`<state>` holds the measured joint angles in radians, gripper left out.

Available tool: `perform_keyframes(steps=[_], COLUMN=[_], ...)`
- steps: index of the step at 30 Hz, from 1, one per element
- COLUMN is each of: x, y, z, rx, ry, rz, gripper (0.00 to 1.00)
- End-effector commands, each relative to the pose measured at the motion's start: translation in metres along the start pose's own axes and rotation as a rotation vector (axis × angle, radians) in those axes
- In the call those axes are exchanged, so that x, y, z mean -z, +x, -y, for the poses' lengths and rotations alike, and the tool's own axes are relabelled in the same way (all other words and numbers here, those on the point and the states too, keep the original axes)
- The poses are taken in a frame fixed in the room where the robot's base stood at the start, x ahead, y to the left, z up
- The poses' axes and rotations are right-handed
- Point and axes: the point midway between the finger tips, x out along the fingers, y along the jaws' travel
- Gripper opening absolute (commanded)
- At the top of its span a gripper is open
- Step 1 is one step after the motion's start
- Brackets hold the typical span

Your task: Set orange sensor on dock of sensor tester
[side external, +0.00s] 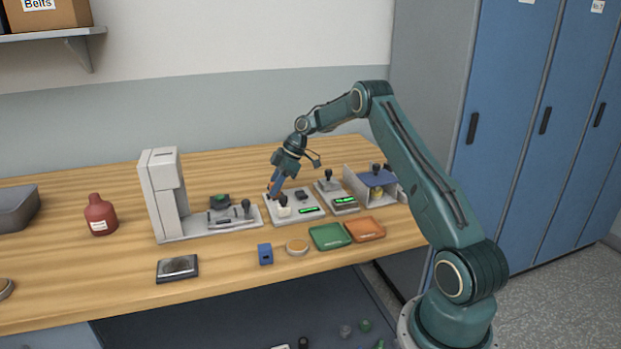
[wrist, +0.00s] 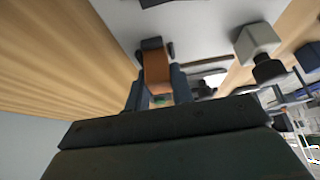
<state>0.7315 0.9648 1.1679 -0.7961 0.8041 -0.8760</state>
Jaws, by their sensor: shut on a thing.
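My gripper (side external: 273,190) points down over the left end of a pale grey station (side external: 308,215) with a green display; this looks like the sensor tester. In the wrist view my gripper (wrist: 160,92) is shut on the orange sensor (wrist: 157,72), which sits between its two dark fingers. The station's grey plate (wrist: 200,18) lies beyond the sensor. A dark part shows at the sensor's far end; I cannot tell whether it is the dock or whether they touch. The sensor is too small to make out in the side view.
A pale block (wrist: 257,40) with a dark top stands close beside my gripper. A tall grey machine (side external: 166,190) is to the left, a smaller station (side external: 337,197) to the right. Green (side external: 330,237) and orange (side external: 364,229) trays and a blue block (side external: 265,254) lie in front.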

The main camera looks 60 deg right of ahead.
Motion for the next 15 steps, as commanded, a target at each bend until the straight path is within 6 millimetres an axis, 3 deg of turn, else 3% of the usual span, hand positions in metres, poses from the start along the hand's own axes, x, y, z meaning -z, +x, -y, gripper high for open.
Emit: perform_keyframes(steps=[12, 13, 15], x=[0.0000, 0.0001, 0.0001], y=[0.0000, -0.0001, -0.0001], z=[0.0000, 0.0000, 0.0000], rx=[0.000, 0.000, 0.000], ry=[0.000, 0.000, 0.000], rz=[0.000, 0.000, 0.000], gripper=[0.01, 0.29, 0.43])
